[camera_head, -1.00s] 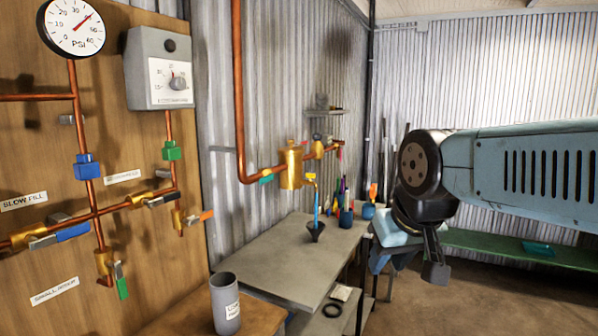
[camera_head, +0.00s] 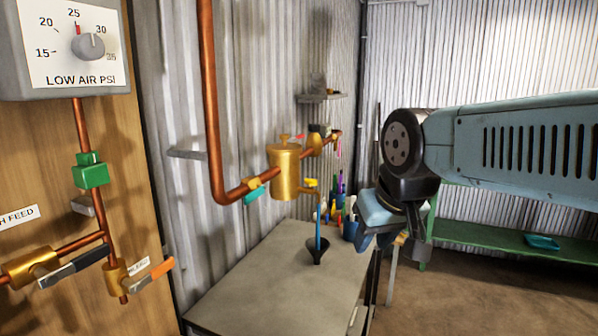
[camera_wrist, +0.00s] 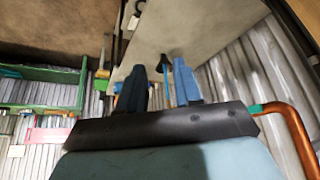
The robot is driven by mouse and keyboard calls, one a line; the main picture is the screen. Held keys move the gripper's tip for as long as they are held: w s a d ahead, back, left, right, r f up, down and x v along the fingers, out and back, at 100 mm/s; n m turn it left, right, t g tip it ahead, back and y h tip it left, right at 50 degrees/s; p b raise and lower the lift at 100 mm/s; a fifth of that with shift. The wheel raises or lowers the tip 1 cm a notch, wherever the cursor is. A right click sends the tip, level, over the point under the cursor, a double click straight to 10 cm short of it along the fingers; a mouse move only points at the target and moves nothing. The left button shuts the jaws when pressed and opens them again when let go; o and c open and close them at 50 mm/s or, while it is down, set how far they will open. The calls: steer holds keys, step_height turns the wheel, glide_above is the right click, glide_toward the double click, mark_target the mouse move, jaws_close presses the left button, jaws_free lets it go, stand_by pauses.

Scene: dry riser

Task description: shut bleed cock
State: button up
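A brass cock with an orange handle (camera_head: 153,273) hangs at the foot of the copper pipe under the grey low air box, at the lower left of the head view. A small label beside it is partly hidden and hard to read, so I cannot tell surely whether this is the bleed cock. Its handle slants up to the right, out from the pipe. My gripper (camera_wrist: 160,66) has its two fingers apart with nothing held between them.
A black-handled cock (camera_head: 75,268) is left of the orange one. A green shelf (camera_head: 490,247) stands at the back.

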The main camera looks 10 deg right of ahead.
steer(key=shift+w+d, duration=0.15)
steer(key=shift+w, duration=0.2)
steer(key=shift+r, duration=0.1)
step_height(320, 180, up, 11)
steer(key=n+g+y, duration=0.3)
steer(key=n+y, duration=0.1)
steer(key=n, duration=0.7)
glide_above(311, 182)
steer(key=s+d, duration=0.3)
steer(key=d, duration=0.2)
steer(key=x, duration=1.3)
steer(key=shift+w+d+f, duration=0.1)
steer(key=shift+f, duration=0.1)
steer(key=shift+c, duration=0.5)
jaws_close()
